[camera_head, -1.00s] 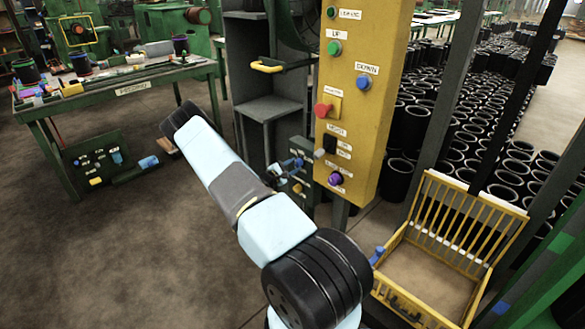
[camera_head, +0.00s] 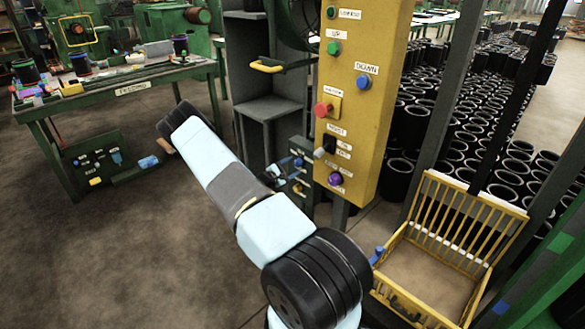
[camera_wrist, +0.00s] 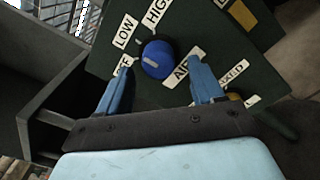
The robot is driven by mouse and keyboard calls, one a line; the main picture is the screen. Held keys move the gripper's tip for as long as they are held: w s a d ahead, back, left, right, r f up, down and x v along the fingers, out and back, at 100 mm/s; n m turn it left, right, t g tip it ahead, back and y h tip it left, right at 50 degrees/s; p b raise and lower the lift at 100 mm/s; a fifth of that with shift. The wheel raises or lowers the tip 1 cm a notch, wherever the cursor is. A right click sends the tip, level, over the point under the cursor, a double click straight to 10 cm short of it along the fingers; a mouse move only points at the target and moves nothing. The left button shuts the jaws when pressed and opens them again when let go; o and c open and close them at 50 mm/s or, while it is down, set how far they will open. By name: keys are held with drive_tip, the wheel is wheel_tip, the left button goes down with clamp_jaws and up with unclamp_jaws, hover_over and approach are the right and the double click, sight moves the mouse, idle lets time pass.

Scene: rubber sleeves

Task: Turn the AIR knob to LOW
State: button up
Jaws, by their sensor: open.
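In the wrist view, the round blue AIR knob (camera_wrist: 157,59) sits on a dark green panel (camera_wrist: 105,58). Its white mark is on the left side, pointing roughly toward the partly hidden OFF label (camera_wrist: 123,66). The LOW label (camera_wrist: 124,31) is up and left of the knob. The HIGH label (camera_wrist: 157,13) is above it. The AIR label (camera_wrist: 182,72) is to its lower right. My gripper (camera_wrist: 160,66) is open, with its blue fingers on either side of the knob and visible gaps between. Contact cannot be told.
A yellow control post (camera_head: 385,130) with buttons and knobs stands right beside the small panel. A grey shelf (camera_head: 270,108) stands behind, and also shows at left in the wrist view. A yellow barred basket (camera_head: 455,215) is at right. Open floor lies left.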

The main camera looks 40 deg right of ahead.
drive_tip(key=a, duration=1.2)
drive_tip(key=shift+s+a, duration=0.35)
drive_tip(key=shift+s, duration=0.1)
